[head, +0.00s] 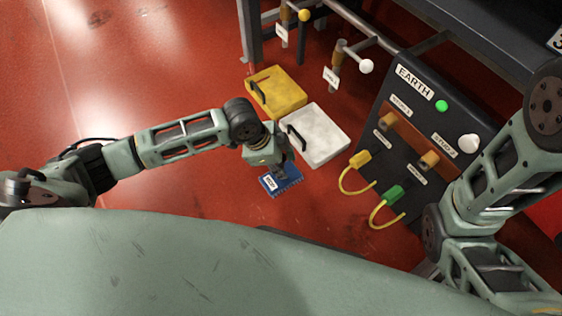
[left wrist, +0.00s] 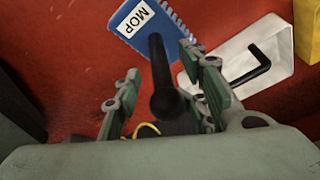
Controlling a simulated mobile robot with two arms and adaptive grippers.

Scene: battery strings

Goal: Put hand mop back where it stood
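The hand mop (head: 281,180) is a blue block with a white MOP label and a bristled edge. It appears to rest on the red floor below my left gripper (head: 280,162). In the left wrist view the mop's blue head (left wrist: 142,28) is at the top, and its black handle points toward the camera. My left gripper (left wrist: 165,100) is open, its fingers on either side of the handle with visible gaps. In the head view the gripper hides most of the handle. My right arm shows at the right, but its gripper is out of view.
A white flat piece (head: 322,139) with a black handle lies right behind the mop. A similar yellow one (head: 284,97) lies farther back. A dark EARTH panel (head: 404,120) with yellow cable loops stands at right, beside a metal frame. The floor at left is clear.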

